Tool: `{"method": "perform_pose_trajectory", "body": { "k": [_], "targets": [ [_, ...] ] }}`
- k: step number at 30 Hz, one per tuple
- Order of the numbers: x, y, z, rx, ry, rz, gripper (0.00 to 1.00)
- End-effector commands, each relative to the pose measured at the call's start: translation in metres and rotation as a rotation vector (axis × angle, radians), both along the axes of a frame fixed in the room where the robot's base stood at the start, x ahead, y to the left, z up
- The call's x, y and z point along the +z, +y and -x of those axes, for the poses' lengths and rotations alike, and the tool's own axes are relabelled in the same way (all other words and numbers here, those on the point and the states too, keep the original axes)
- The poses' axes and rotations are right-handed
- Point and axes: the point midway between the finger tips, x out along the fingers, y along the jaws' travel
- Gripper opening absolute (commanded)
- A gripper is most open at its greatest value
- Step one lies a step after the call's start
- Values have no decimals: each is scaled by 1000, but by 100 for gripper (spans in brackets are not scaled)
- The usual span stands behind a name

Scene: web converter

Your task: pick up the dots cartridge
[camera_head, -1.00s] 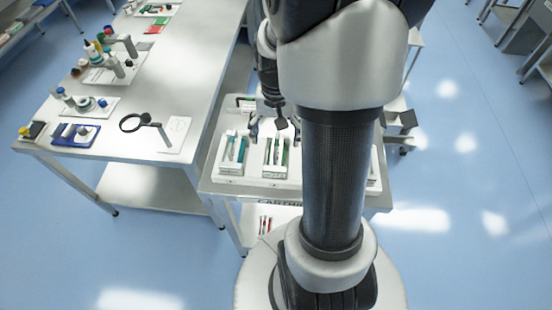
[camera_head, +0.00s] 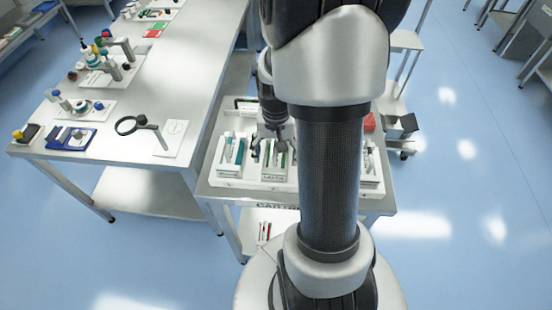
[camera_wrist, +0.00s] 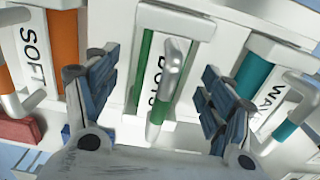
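The dots cartridge (camera_wrist: 147,60) is green and white, with a label partly hidden behind a grey, rod-like handle (camera_wrist: 170,68). It sits in a white holder in the middle of the wrist view. My gripper (camera_wrist: 158,78) is open, with one blue-grey finger on each side of the handle and visible gaps to it. In the head view my gripper (camera_head: 271,146) is low over the white cartridge tray (camera_head: 230,183), at the middle holder with green parts (camera_head: 275,160). My arm hides part of the tray.
An orange cartridge marked SOFT (camera_wrist: 62,45) is left of the dots cartridge, and a teal one (camera_wrist: 255,72) is right. A table with a magnifier (camera_head: 127,125) and small tools stands left. An open dark bin (camera_head: 402,125) is right of the tray.

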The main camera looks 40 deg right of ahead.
Motion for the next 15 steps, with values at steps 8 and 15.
{"method": "perform_pose_trajectory", "body": {
  "k": [8, 15],
  "targets": [
    [0, 0, 0, 0, 0, 0, 53],
    [0, 0, 0, 0, 0, 0, 37]
  ]
}}
